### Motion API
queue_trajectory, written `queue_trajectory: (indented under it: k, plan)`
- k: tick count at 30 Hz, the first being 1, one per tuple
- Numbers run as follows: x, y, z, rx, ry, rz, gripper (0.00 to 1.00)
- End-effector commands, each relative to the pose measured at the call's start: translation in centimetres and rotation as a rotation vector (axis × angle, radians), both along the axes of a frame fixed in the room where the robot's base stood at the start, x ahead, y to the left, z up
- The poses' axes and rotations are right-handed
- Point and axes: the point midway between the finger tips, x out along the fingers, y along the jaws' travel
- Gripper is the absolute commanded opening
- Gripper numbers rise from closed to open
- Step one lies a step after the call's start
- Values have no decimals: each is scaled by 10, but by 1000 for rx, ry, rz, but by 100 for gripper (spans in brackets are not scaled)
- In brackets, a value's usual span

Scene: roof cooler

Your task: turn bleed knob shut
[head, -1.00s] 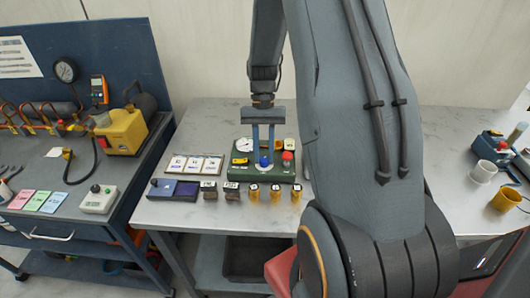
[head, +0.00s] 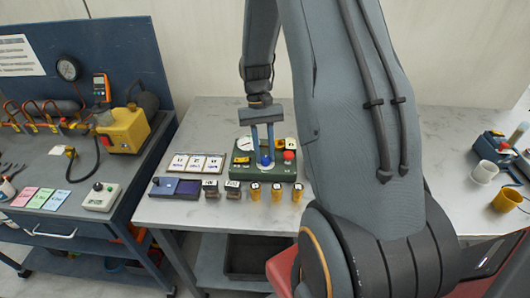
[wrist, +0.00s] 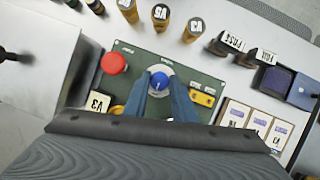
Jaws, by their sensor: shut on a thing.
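A green control panel (head: 235,172) lies on the metal bench. A round blue knob (head: 265,160) stands near its middle; it also shows in the wrist view (wrist: 159,80), on a pale round base. My gripper (head: 263,155) reaches down from above, one finger on each side of the knob. In the wrist view my gripper (wrist: 160,87) is shut on the blue knob. The fingers hide part of the knob's sides. A small line marks its top.
A red button (wrist: 113,64) stands beside the knob on the panel. A yellow switch (wrist: 202,99) sits on the other side. Several yellow-brown labelled cylinders (head: 276,193) stand close in front. White cards (head: 197,163) lie left of the panel.

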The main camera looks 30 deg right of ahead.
Motion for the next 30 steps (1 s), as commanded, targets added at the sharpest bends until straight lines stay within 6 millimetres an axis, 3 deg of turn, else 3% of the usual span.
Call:
queue_trajectory:
  k: [1, 4, 14, 30]
  plan:
    - [-1, 0, 0, -1, 1, 0, 28]
    - [-1, 0, 0, -1, 1, 0, 42]
    - [1, 0, 3, 0, -1, 0, 42]
    - [27, -8, 67, 0, 0, -1, 42]
